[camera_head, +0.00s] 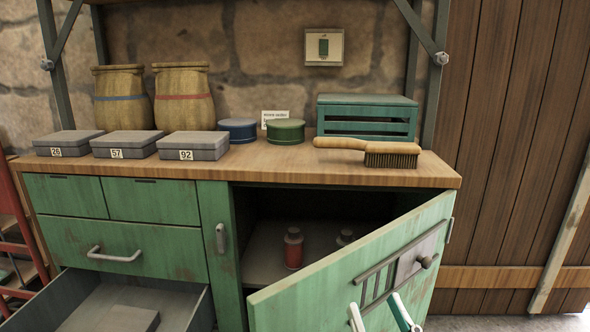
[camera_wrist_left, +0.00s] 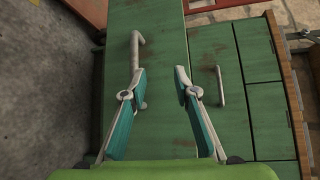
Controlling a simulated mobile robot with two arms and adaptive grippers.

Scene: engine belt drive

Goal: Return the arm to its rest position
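My right gripper (camera_head: 377,306) shows at the bottom edge of the head view, in front of the open green cabinet door (camera_head: 345,278). Its two fingertips stand apart with nothing seen between them; the rest of that arm is out of frame. My left gripper (camera_wrist_left: 162,78) shows in the left wrist view, with its fingers spread and empty. A metal handle (camera_wrist_left: 136,48) on a green front lies beyond its left finger and is partly covered by it. I cannot tell whether they touch. The left gripper is not in the head view.
A drawer (camera_head: 85,303) stands open at the lower left. Red bottle (camera_head: 293,248) is inside the cabinet. The worktop (camera_head: 270,165) holds grey boxes, tins, a green crate (camera_head: 366,118) and a brush (camera_head: 390,154).

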